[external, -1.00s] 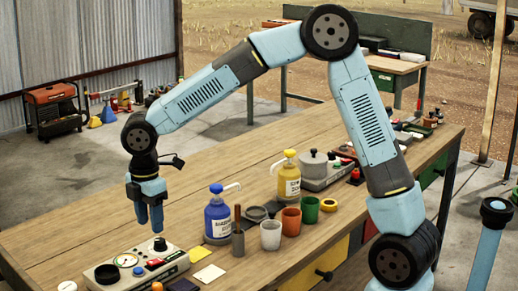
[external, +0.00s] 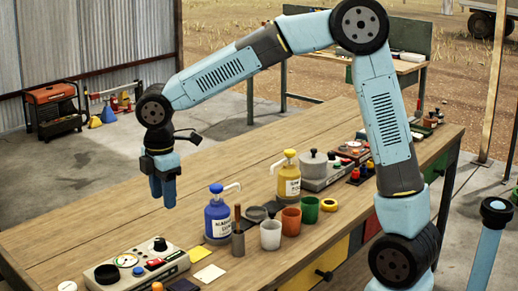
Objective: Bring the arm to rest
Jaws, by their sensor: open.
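My gripper (external: 163,192) hangs pointing down above the wooden workbench (external: 110,215), raised clear of the things on it. No object shows between its fingers. It is to the left of the blue pump bottle (external: 218,222) and above and behind the control box (external: 140,266) with its gauge and knobs. My arm reaches from the right, bent high at the elbow. The gap between the fingers is hard to see from this side.
A yellow pump bottle (external: 288,178), a white cup (external: 271,235), an orange cup (external: 291,221), a green cup (external: 310,210) and a pot (external: 314,163) on a grey unit stand along the bench. The bench's left rear is clear.

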